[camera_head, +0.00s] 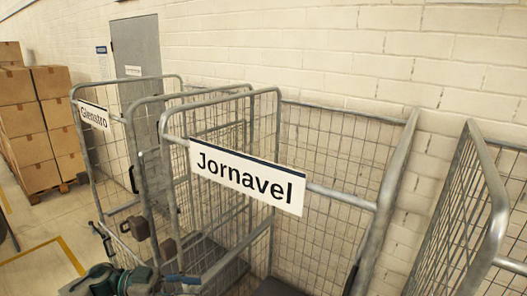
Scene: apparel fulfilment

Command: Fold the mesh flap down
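The roll cage labelled "Jornavel" (247,178) stands in front of me, with grey tubular frames and wire mesh sides. Its back mesh (325,150) is upright against the wall side. A mesh panel (215,205) stands upright on its left. I cannot tell which panel is the flap. Dark teal parts of my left arm (112,282) show at the bottom left, below and left of the cage. The fingers of my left gripper are not clear, so its opening cannot be told. My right gripper is not in view.
A second cage, with a partly hidden sign (94,115), stands behind on the left. Another mesh cage (470,215) stands close at the right. Stacked cartons (35,120) sit on a pallet at the far left. Bare floor (40,235) with yellow lines lies left of the cages.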

